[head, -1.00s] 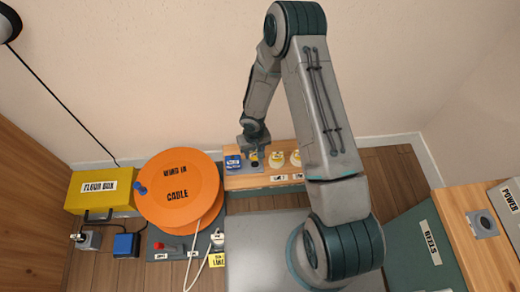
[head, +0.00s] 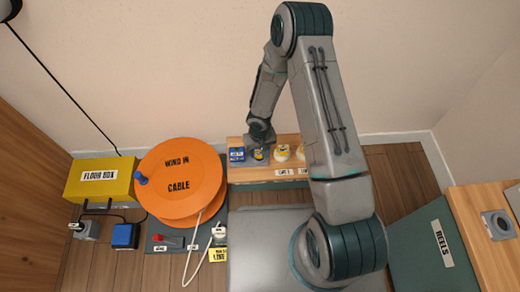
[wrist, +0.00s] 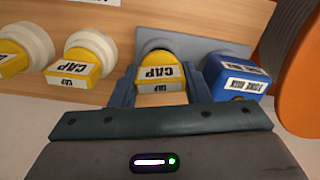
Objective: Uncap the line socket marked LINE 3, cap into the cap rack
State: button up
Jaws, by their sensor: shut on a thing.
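My gripper (head: 260,140) is shut on a yellow block labelled CAP (wrist: 160,75). In the wrist view the fingers flank this cap, which sits in front of a round grey fitting on a grey plate (wrist: 222,47). I cannot tell whether it touches the fitting. In the head view this cap (head: 259,154) shows just below the gripper. Two other yellow caps (wrist: 75,72) (wrist: 14,64) sit on white round sockets on the wooden panel to the left in the wrist view. No LINE 3 marking or cap rack label can be read.
A blue labelled block (wrist: 236,76) stands close beside the held cap. The orange cable reel (head: 180,180) is left of the gripper in the head view. A yellow floor box (head: 100,178) and a green panel marked REELS (head: 425,255) stand farther out.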

jog(key=shift+f+b, duration=0.75)
jog(key=o, duration=1.2)
jog(key=c, duration=0.3)
jog(key=shift+c, duration=0.2)
notch_tip(320, 180, up, 8)
jog(key=p, duration=0.5)
jog(key=shift+f, duration=0.2)
